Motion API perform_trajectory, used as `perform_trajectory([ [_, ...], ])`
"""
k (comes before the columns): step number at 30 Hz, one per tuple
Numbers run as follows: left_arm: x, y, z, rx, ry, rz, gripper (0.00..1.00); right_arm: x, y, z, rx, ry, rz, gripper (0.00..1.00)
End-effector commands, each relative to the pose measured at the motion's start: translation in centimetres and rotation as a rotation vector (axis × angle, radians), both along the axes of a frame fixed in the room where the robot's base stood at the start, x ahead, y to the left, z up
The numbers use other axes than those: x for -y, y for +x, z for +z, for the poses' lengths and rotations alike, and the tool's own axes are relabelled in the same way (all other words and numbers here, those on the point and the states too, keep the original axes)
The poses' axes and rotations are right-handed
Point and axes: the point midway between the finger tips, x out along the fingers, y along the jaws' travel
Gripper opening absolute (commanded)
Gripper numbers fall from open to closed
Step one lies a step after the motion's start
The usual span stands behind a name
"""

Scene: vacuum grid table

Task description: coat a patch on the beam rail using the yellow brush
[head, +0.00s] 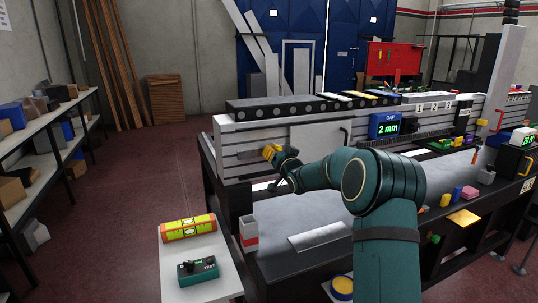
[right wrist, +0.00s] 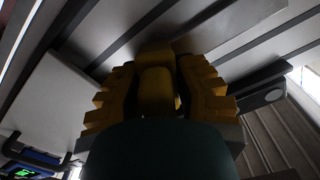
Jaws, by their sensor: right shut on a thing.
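The long grey beam rail (head: 250,131) stands along the back of the table, with dark grooves in its face. A paler flat panel (head: 322,134) shows on its face, and in the right wrist view (right wrist: 55,95) at left. My right gripper (head: 271,152) is in front of the rail's left part. Its yellow stepped fingers (right wrist: 157,90) are shut on the yellow brush (right wrist: 156,56), which points at the grooved rail face. Whether the brush touches the face I cannot tell. In the head view the brush blends with the fingers. My left gripper is out of view.
A blue gap display (head: 387,125) reads 2 mm, right of the panel. A side table (head: 192,250) holds a yellow-red level (head: 188,228) and a green tester (head: 198,270). Small coloured blocks lie at right.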

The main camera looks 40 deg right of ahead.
Motion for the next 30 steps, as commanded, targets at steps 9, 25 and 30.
perform_trajectory([
  [9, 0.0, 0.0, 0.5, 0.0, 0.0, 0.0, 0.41, 1.5, -0.3, 0.0, 0.001, 0.001, 0.0, 0.0],
  [25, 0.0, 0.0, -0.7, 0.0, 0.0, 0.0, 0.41, -1.5, 0.3, 0.0, 0.002, 0.002, 0.003, 0.0],
  [30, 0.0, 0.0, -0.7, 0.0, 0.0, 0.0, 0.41, -2.0, 0.5, 0.0, 0.001, 0.001, 0.001, 0.0],
])
